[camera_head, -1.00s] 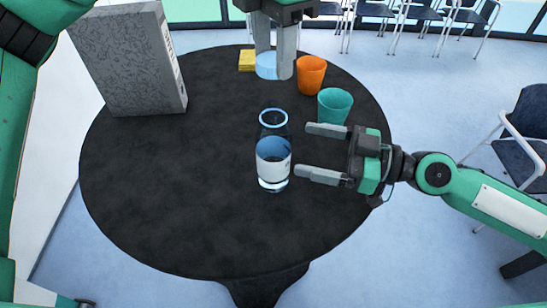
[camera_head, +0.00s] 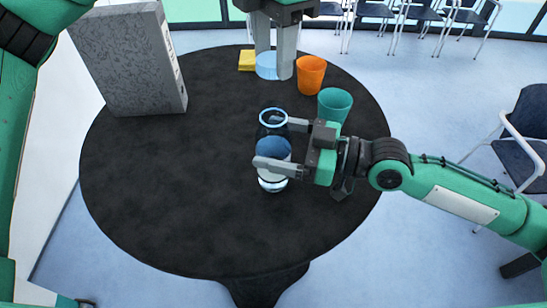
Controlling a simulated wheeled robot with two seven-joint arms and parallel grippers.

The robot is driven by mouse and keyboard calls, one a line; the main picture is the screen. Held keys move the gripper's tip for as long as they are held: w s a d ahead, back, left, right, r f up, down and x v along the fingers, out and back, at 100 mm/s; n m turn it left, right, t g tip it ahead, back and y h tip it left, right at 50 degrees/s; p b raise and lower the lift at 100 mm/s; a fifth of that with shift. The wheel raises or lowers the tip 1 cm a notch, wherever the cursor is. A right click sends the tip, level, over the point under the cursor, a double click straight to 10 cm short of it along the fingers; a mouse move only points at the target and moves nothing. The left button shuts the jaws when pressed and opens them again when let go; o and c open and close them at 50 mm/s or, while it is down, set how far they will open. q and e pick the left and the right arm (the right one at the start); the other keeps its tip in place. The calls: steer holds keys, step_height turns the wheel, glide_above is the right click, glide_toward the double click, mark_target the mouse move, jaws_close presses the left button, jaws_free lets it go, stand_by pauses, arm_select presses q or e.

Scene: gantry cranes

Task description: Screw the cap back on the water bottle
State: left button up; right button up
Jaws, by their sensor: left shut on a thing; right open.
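My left gripper (camera_head: 274,70) points down at the back of the table, shut on the light blue cap (camera_head: 266,66), behind the bottle and higher in the picture.
An orange cup (camera_head: 311,75) and a teal cup (camera_head: 334,105) stand right of my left gripper. A yellow block (camera_head: 247,60) lies left of it. A grey binder (camera_head: 128,62) stands at the back left. The table's front and left are clear.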

steer(key=shift+w+a, duration=0.2)
steer(key=shift+a, duration=0.3)
steer(key=c, duration=1.5)
arm_select(q)
steer(key=shift+w+f, duration=0.1)
steer(key=shift+f, duration=2.4)
steer(key=shift+f, duration=0.1)
steer(key=shift+f, duration=0.8)
steer(key=shift+f, duration=0.55)
